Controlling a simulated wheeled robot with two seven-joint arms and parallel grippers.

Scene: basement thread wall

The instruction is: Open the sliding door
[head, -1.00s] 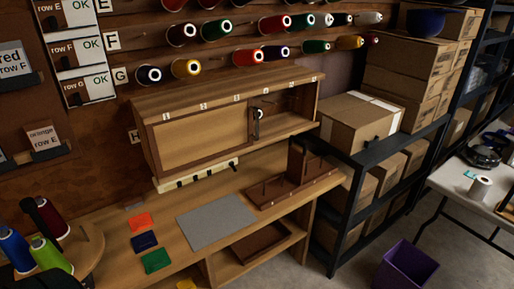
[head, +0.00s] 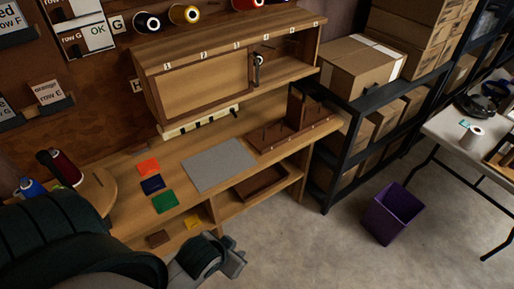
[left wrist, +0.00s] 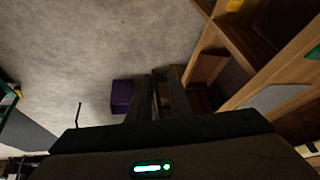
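The sliding door (head: 205,84) is a light wooden panel in the front of a long wooden cabinet (head: 240,37) on the workbench. It covers the left and middle of the cabinet front. A dark upright handle (head: 258,68) sits near its right edge. Right of the handle the cabinet front is open. My left gripper (head: 238,260) is low in front of the bench, well below and apart from the door. Its fingers look parted, with nothing between them; they also show in the left wrist view (left wrist: 162,95). My right gripper is not in view.
The bench holds a grey mat (head: 218,165), colored squares and a brown wooden rack (head: 290,130). Thread spools hang above the cabinet. A dark shelf with boxes (head: 360,68) stands to the right. A purple bin (head: 393,213) stands on the otherwise open floor.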

